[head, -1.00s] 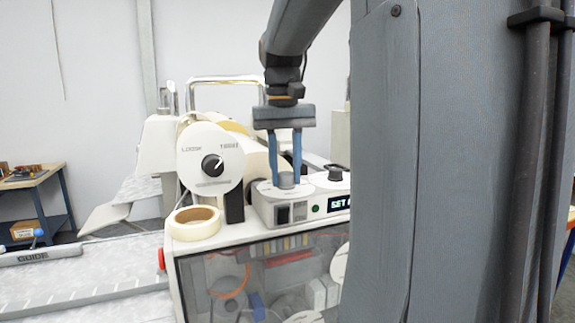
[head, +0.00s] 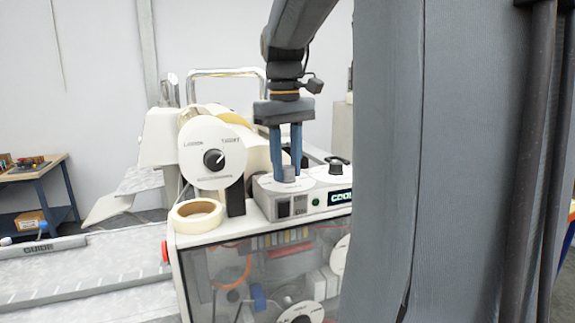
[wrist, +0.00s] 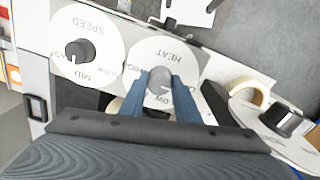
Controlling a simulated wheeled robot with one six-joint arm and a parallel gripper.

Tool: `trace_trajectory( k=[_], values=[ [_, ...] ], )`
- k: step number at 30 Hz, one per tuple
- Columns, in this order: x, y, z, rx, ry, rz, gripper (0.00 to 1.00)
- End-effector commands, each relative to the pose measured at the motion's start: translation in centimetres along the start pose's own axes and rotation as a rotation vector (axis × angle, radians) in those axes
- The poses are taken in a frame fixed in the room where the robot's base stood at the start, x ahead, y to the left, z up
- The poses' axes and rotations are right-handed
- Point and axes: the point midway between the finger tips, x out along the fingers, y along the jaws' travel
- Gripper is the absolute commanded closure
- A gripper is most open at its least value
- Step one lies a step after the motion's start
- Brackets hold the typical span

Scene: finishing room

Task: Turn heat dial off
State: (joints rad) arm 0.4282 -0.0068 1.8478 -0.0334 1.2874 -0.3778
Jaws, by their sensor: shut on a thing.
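The heat dial is a grey knob (wrist: 158,82) on a white round plate marked HEAT (wrist: 172,54) in the wrist view. The knob also shows in the head view (head: 288,174) on top of the white machine's control box. My gripper (head: 288,172) points straight down, its two blue fingers on either side of the knob. It is shut on the knob, as the wrist view also shows (wrist: 159,88). The fingers hide part of the plate's lettering, and I cannot read the knob's pointer. The display (head: 341,197) begins with "COO"; my column hides its right end.
The black speed knob (wrist: 79,51) sits beside the heat dial. A large LOOSE/TIGHT dial (head: 212,158) stands left of my gripper. A tape roll (head: 196,213) lies on the machine's corner. A rocker switch (head: 291,207) and green light (head: 316,202) are on the front.

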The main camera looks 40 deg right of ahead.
Motion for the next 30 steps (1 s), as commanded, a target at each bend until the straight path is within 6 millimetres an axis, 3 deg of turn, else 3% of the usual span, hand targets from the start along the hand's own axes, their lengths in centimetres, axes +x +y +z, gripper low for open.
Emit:
trace_trajectory(
  k=[7,8,11,22,30],
  values=[
    [0.1,0.0,0.1,0.000,-0.003,0.000,0.94],
    [0.0,0.0,0.1,0.000,-0.003,0.000,0.66],
    [0.0,0.0,0.1,0.000,-0.002,0.000,0.52],
    [-0.6,0.0,-0.1,0.001,0.001,0.001,0.52],
    [-4.6,0.0,-0.1,0.000,0.002,0.002,0.52]
  ],
)
